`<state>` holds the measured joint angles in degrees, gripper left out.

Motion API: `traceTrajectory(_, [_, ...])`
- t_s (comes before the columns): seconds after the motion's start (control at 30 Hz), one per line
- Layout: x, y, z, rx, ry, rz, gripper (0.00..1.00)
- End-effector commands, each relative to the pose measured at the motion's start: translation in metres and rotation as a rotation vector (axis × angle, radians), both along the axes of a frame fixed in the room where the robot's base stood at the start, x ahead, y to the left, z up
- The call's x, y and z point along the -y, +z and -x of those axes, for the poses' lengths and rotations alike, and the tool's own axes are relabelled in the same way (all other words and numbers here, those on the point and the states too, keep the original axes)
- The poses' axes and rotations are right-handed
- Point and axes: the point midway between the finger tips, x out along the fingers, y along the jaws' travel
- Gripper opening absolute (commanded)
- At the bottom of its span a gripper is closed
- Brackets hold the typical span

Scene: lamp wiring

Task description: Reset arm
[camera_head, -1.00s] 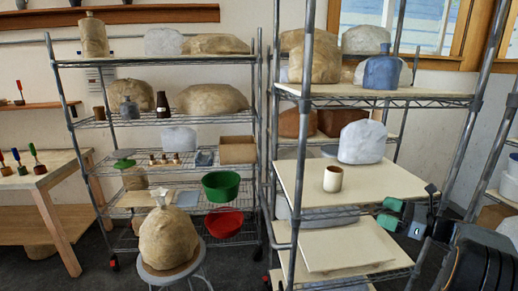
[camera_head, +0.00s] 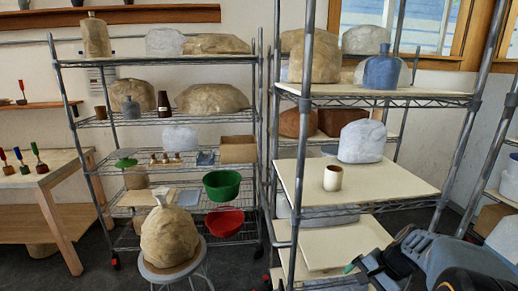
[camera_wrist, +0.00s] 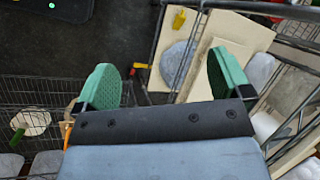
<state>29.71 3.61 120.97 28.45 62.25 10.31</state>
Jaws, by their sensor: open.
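My gripper (camera_head: 358,266) is at the lower right of the head view, low in front of the right wire shelf rack (camera_head: 288,185), with only part of its green fingers showing. In the wrist view my gripper (camera_wrist: 165,78) shows two green finger pads spread wide apart. Nothing is held between them. Past the fingers, the wrist view shows the floor, pale boards and wire shelving from above.
A brown-and-white cup (camera_head: 333,178) stands on a pale board (camera_head: 392,188) above my gripper. A green bowl (camera_head: 221,184) and red bowl (camera_head: 225,222) sit on the left rack. A wrapped clay lump (camera_head: 169,237) rests on a stool (camera_head: 172,270).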

Motion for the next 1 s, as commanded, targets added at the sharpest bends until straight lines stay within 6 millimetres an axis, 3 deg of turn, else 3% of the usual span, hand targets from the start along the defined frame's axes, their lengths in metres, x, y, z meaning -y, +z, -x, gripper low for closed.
traceTrajectory(0.03, [-0.017, 0.004, 0.018, 0.032, 0.154, 0.120, 0.96])
traceTrajectory(0.13, [-0.037, 0.009, 0.047, 0.092, 0.430, 0.327, 0.96])
traceTrajectory(0.33, [-0.069, 0.023, 0.082, 0.208, 0.743, 0.557, 0.96])
traceTrajectory(0.6, [-0.103, 0.047, 0.093, 0.347, 0.857, 0.611, 0.96])
traceTrajectory(1.0, [-0.104, 0.047, 0.093, 0.349, 0.858, 0.611, 0.96])
